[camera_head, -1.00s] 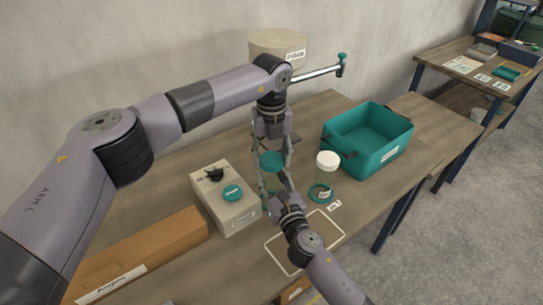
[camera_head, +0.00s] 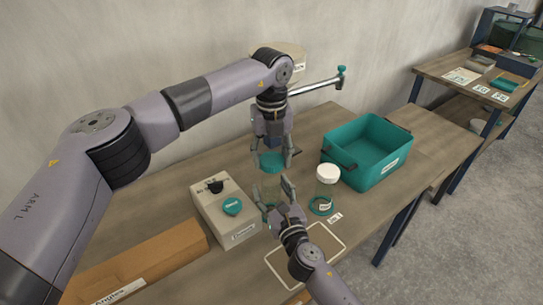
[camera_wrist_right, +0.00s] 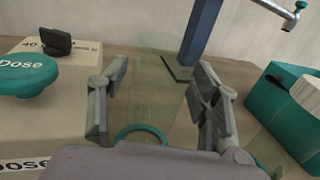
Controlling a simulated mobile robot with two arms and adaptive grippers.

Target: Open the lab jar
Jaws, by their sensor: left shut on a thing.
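A teal lid (camera_head: 271,162) is held in my left gripper (camera_head: 273,150), which is shut on it and points down. The clear glass lab jar (camera_head: 271,188) is below the lid, and its top looks apart from the lid. The jar is see-through and partly hidden by my right gripper (camera_head: 273,190) in the head view. In the right wrist view the glass (camera_wrist_right: 158,95) shows between my spread right fingers, with a teal ring (camera_wrist_right: 140,133) low in front. My right gripper is open on both sides of the jar.
A white-capped jar (camera_head: 327,188) stands right of the grippers. Behind it is a teal bin (camera_head: 365,150). A beige box with a teal button (camera_head: 232,205) stands left, near a cardboard box (camera_head: 150,262). A metal arm (camera_head: 315,86) reaches across behind. A white outlined square (camera_head: 285,268) lies in front.

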